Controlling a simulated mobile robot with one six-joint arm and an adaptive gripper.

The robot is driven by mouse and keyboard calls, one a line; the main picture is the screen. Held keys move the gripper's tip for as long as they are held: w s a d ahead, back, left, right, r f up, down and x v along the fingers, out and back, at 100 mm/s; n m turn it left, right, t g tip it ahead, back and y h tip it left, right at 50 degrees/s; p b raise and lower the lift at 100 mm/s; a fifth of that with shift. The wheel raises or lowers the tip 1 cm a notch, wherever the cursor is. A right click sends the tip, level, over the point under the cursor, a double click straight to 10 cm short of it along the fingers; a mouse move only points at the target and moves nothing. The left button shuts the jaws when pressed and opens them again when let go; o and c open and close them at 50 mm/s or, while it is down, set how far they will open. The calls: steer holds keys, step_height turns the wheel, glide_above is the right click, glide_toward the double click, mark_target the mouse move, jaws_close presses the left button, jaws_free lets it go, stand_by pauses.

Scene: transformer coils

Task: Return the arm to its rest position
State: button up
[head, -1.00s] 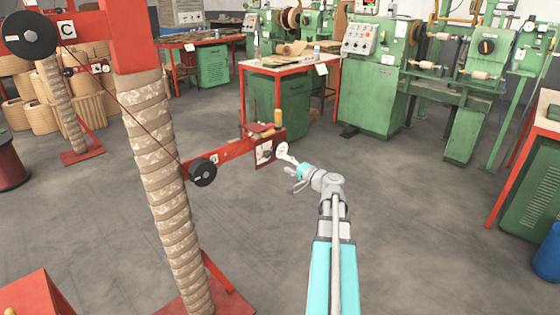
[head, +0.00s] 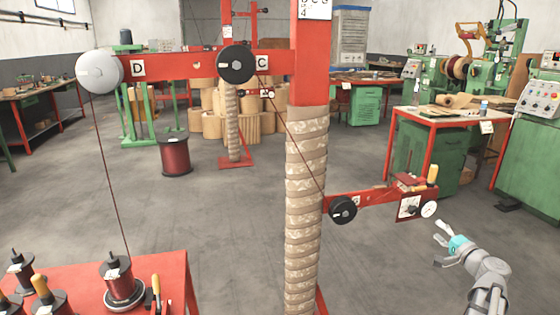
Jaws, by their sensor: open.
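My gripper (head: 440,240) is at the lower right of the head view, at the end of my grey and light-blue arm (head: 485,275). Its fingers are apart and nothing shows between them. It is to the right of the white round dial (head: 429,209) at the end of the red side arm (head: 375,197), with a gap between them. The rest of my arm runs out of the picture at the bottom right.
A red post wrapped in tan material (head: 303,200) stands left of my gripper, carrying black pulley C (head: 237,64) and white pulley D (head: 99,71). A red table (head: 175,272) with wire spools is at lower left. A green cabinet (head: 435,160) stands behind. Grey floor (head: 400,270) lies open between.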

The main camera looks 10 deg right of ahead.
steer(key=w+a+f+n+g+y, duration=0.2)
steer(key=a+f+n+g, duration=0.15)
steer(key=a, duration=0.55)
steer(key=w+a+f+n+g+y, duration=0.1)
steer(key=a+f+n+g, duration=0.2)
steer(key=a, duration=0.6)
steer(key=w+a+f+n+g+y, duration=0.2)
steer(key=a+f+g, duration=0.15)
steer(key=a, duration=0.45)
steer(key=s+a+f+n+g+h, duration=0.3)
steer(key=s+a+f+g, duration=0.15)
steer(key=a, duration=0.45)
steer(key=s+a+f+n+g+h, duration=0.35)
steer(key=s+a, duration=0.25)
steer(key=a, duration=0.3)
step_height(320, 180, up, 28)
steer(key=p, duration=2.9)
steer(key=shift+w, duration=0.15)
steer(key=shift+a+r, duration=0.1)
